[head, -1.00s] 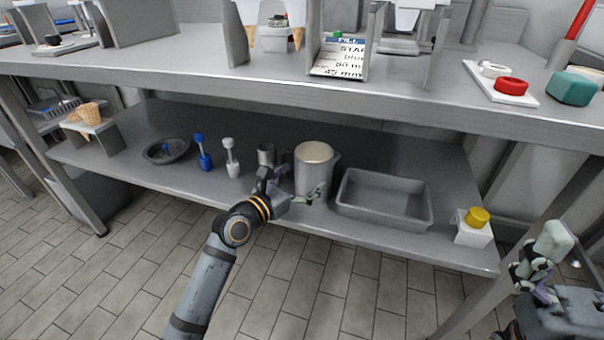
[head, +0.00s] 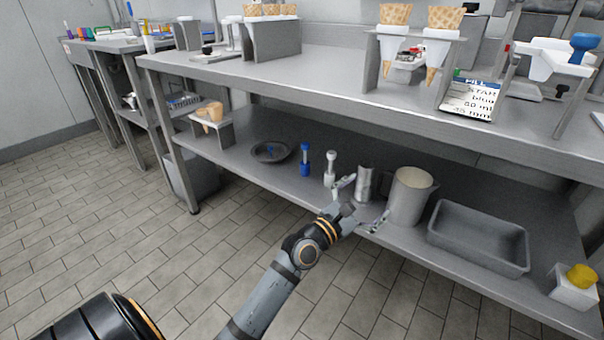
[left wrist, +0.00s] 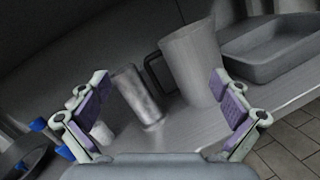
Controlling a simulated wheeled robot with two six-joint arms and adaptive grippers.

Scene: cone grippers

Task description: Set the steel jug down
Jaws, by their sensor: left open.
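The tall grey jug (head: 408,200) with a pale inside, which I take for the steel jug, stands upright on the lower shelf (head: 240,165). In the left wrist view the jug (left wrist: 192,62) shows a dark loop handle on its left side. A smaller shiny metal cup (head: 364,184) stands left of it. My left gripper (head: 359,203) is open and empty at the shelf's front, before the cup and left of the jug. In the left wrist view the cup (left wrist: 138,97) appears between the spread fingers (left wrist: 169,108). My right gripper is out of view.
A grey tray (head: 480,238) stands right of the jug. A white tool (head: 330,170), a blue tool (head: 304,162) and a dark round dish (head: 270,151) stand to the left. The upper shelf (head: 330,88) overhangs them all.

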